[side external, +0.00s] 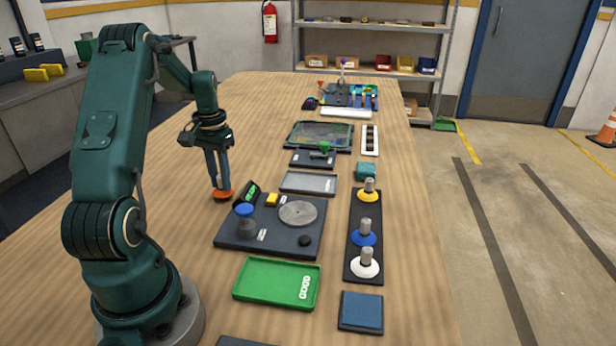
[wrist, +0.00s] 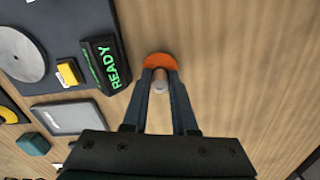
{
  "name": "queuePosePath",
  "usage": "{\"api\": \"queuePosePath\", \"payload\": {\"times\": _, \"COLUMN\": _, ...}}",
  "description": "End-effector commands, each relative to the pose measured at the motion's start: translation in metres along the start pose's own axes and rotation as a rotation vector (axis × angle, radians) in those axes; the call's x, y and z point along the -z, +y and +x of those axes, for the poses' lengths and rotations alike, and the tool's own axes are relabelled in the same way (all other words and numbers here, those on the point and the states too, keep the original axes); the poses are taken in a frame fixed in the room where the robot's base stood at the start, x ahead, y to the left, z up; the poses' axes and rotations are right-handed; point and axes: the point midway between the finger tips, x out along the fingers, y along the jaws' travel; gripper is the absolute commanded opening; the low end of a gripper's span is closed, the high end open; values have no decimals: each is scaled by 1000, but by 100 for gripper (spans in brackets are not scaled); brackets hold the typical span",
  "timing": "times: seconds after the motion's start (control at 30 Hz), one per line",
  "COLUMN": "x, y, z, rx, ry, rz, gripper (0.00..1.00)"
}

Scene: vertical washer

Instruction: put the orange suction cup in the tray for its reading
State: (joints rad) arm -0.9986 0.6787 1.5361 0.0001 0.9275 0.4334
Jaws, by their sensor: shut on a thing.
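The orange suction cup (side external: 222,195) has a flared orange base and a grey stem. My gripper (side external: 219,184) points down and is shut on its stem, left of the dark test station (side external: 282,246). I cannot tell whether the cup touches the table. In the wrist view the orange cup (wrist: 158,61) shows at the tips of my gripper (wrist: 161,82), beside a display reading READY (wrist: 106,65). A green tray marked GOOD (side external: 262,283) lies empty in front of the station. A shallow grey tray (side external: 309,183) lies behind it, also empty.
The station carries a round grey plate (side external: 298,213), a blue-topped post (side external: 245,220), a yellow block (side external: 272,200) and a black knob. A dark rack (side external: 352,259) on the right holds yellow, blue and white cups. Bare table lies left of the cup.

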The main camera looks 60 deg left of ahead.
Motion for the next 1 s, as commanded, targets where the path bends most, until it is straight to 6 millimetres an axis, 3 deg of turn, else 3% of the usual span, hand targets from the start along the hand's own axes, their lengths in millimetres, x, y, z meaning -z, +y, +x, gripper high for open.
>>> {"api": "queuePosePath", "payload": {"times": 0.1, "x": 0, "y": 0, "z": 10, "rx": -1, "ry": -1, "rz": 0, "gripper": 0}}
{"api": "queuePosePath", "payload": {"times": 0.47, "x": 0, "y": 0, "z": 12, "rx": 0, "ry": 0, "rz": 1, "gripper": 0}}
{"api": "queuePosePath", "payload": {"times": 0.5, "x": 0, "y": 0, "z": 13, "rx": 0, "ry": 1, "rz": 1, "gripper": 34}}
{"api": "queuePosePath", "payload": {"times": 0.57, "x": 0, "y": 0, "z": 12, "rx": 0, "ry": 1, "rz": 1, "gripper": 56}}
{"api": "queuePosePath", "payload": {"times": 1.0, "x": 1, "y": 0, "z": 4, "rx": 2, "ry": 4, "rz": 0, "gripper": 56}}
